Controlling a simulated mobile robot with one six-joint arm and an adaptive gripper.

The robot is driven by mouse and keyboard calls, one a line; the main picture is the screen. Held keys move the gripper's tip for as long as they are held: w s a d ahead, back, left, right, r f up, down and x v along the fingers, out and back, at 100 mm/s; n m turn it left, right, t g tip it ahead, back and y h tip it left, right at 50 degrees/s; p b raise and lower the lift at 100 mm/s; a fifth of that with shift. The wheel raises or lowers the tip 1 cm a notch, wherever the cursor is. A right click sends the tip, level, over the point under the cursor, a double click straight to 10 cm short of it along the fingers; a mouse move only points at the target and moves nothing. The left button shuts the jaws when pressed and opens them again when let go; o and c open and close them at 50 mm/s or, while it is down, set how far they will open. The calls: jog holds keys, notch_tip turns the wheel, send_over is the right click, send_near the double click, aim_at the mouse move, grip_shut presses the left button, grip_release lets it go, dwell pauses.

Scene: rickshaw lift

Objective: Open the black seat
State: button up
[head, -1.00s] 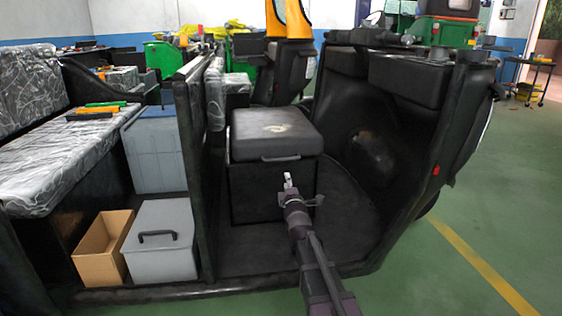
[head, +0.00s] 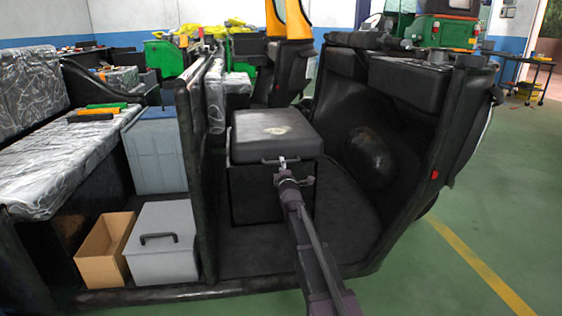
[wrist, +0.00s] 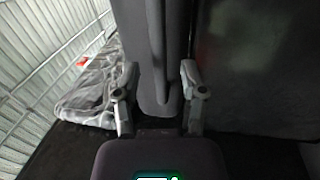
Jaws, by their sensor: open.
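The black seat (head: 270,134) is a padded cushion on a dark box (head: 255,190) in the front of the cab, with its lid lying flat and closed. A handle (head: 300,157) runs along the seat's front edge, partly covered by my gripper. My gripper (head: 283,160) is at the middle of that handle; whether it touches cannot be told. In the wrist view, my gripper (wrist: 159,68) has its two fingers spread wide. A dark grey upright shape shows between and beyond them, and I see no clear grip on anything.
A black partition (head: 192,180) stands left of the seat. Beyond it are a grey lidded box (head: 160,265), a cardboard box (head: 100,262) and a plastic-covered bench (head: 60,160). The cab's front panel (head: 400,180) rises at the right. Green floor (head: 490,220) is clear farther right.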

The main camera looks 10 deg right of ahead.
jog(key=shift+w+r, duration=0.25)
jog(key=shift+w, duration=1.05)
jog(key=shift+c, duration=0.2)
grip_shut()
